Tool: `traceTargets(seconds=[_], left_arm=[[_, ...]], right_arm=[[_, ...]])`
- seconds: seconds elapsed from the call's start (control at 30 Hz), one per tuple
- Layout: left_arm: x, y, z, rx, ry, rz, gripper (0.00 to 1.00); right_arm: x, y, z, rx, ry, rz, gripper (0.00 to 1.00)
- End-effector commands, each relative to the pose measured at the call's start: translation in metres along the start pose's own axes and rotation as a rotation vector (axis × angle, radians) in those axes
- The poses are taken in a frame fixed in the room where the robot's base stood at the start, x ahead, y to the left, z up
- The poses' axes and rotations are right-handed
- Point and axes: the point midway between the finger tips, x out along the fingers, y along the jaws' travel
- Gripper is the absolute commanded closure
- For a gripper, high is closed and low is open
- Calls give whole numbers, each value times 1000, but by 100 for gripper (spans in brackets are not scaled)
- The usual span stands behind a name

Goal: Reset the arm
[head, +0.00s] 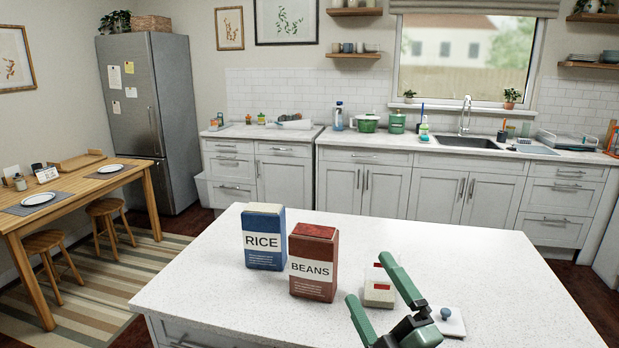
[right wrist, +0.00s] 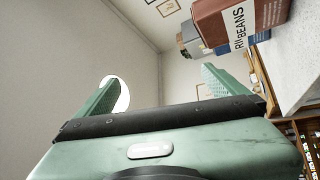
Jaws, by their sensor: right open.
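My right gripper (head: 373,292) is above the white speckled island counter (head: 205,281), with its two green fingers spread apart and nothing between them. Its open fingers also show in the right wrist view (right wrist: 155,95). A blue RICE box (head: 264,237) and a dark red BEANS box (head: 313,262) stand upright on the counter to the left of the gripper, apart from it. A small cream and red box (head: 379,287) is partly hidden behind the gripper's fingers. My left gripper does not show.
A white board or lid with a blue-grey knob (head: 446,314) lies right of the gripper. The counter's right side is clear. A wooden table (head: 85,187) with stools stands at the left. A sink counter (head: 370,139) runs along the back wall.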

Motion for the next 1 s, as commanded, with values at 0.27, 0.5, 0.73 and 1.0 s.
traceTargets(seconds=[0.27,0.5,0.73,1.0], left_arm=[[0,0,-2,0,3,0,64],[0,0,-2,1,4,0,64],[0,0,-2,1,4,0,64],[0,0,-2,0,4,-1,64]], right_arm=[[-145,-116,100,600,-745,-338,0],[-267,-175,94,860,-1148,-573,0],[-344,-194,68,987,-1382,-728,0],[-389,-230,60,1041,-1520,-831,0]])
